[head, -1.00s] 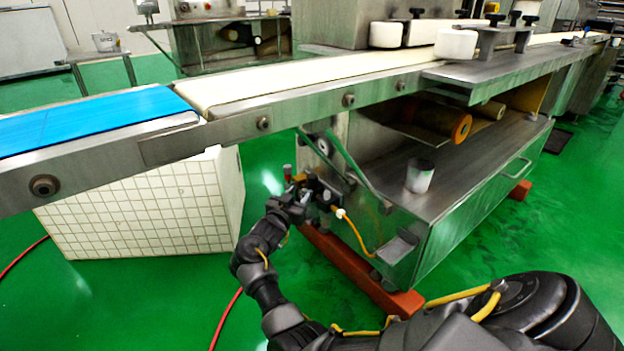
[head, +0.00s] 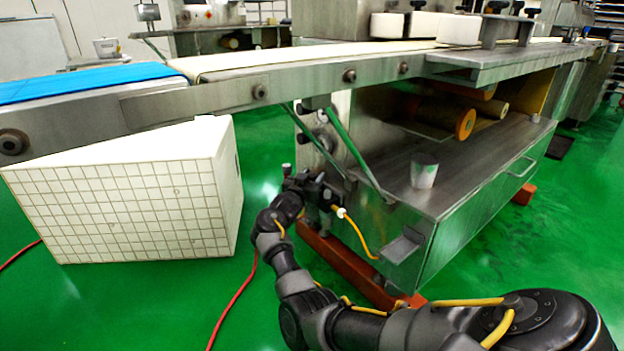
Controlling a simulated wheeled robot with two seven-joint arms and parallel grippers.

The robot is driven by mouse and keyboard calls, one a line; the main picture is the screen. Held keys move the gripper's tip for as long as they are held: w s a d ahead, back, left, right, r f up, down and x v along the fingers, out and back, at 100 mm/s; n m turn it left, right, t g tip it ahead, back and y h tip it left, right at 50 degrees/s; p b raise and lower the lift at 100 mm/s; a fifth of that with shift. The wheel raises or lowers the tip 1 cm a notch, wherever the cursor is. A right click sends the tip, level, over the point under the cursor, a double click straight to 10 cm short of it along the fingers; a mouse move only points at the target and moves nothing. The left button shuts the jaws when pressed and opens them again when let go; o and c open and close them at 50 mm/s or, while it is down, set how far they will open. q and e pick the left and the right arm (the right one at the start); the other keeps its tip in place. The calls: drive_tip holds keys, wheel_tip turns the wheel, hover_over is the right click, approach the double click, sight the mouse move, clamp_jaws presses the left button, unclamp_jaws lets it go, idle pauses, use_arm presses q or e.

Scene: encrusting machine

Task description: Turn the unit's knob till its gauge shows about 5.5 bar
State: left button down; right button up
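My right gripper (head: 303,183) is at the end of the black arm that comes in from the lower right. It is at the small dark unit (head: 326,194) on the left end of the steel machine, below the conveyor. The gripper and the unit overlap in the picture, so I cannot tell whether the fingers touch the knob or are open or shut. The knob and the gauge cannot be made out, and no pressure reading is legible. My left gripper is not in view.
A white tiled block (head: 130,205) stands to the left. A metal cup (head: 424,170) sits on the machine's lower shelf. A red hose (head: 236,302) lies on the green floor.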

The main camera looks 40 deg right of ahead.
drive_tip(key=c, duration=0.6)
drive_tip(key=shift+w+f+m+g+b, duration=0.1)
drive_tip(key=shift+f+m+g+b, duration=0.05)
drive_tip(key=shift+m+g+b, duration=0.3)
drive_tip(key=shift+m+g+h, duration=0.35)
drive_tip(key=shift+g+h, duration=0.15)
drive_tip(key=shift+g, duration=0.25)
drive_tip(key=o, duration=0.7)
drive_tip(key=shift+a, duration=0.1)
